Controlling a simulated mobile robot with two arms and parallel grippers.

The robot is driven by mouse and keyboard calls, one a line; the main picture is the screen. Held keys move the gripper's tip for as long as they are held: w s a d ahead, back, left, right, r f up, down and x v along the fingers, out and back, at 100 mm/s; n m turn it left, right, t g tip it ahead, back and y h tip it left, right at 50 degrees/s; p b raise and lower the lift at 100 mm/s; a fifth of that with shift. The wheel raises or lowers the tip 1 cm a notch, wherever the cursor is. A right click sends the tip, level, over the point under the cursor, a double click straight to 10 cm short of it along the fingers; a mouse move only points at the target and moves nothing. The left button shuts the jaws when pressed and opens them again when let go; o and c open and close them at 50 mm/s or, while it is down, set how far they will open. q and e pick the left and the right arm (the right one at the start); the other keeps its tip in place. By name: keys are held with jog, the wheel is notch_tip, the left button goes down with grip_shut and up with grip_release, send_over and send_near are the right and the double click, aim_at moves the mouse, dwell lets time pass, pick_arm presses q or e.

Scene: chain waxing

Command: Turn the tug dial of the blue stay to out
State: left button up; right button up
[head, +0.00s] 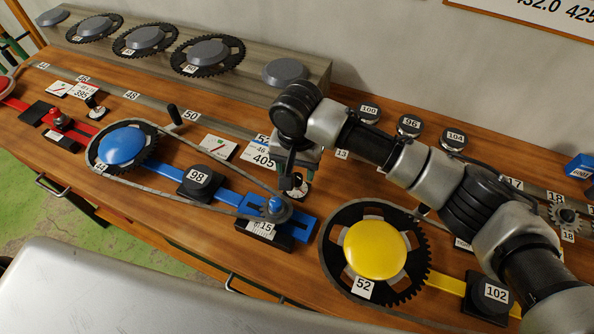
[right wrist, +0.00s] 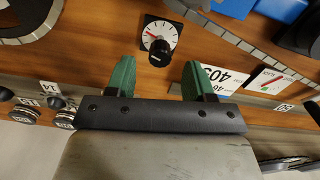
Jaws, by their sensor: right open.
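The blue stay (head: 224,192) carries a large chainring with a blue cap (head: 122,146) at its left end and a small sprocket tagged 15 at its right end, with a chain around both. A dial (head: 301,190) with a white face lies just beyond the stay's right end, partly hidden by my right gripper (head: 291,182). In the right wrist view the dial (right wrist: 148,36) shows tick marks, a red mark at its left and a black knob (right wrist: 160,52). My right gripper (right wrist: 158,70) is open, its green fingers on either side of the knob, apart from it. My left gripper is not in view.
A yellow-capped chainring (head: 375,250) tagged 52 stands right of the blue stay. A card marked 405 (head: 263,159) lies left of the dial. Round weights (head: 409,127) stand behind my arm. A red stay (head: 70,128) is at the left.

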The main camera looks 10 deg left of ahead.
aim_at(297, 176)
jog(key=shift+f, duration=1.55)
jog(key=shift+c, duration=0.3)
jog(key=c, duration=0.9)
jog(key=shift+o, duration=0.2)
jog(key=shift+p, duration=0.35)
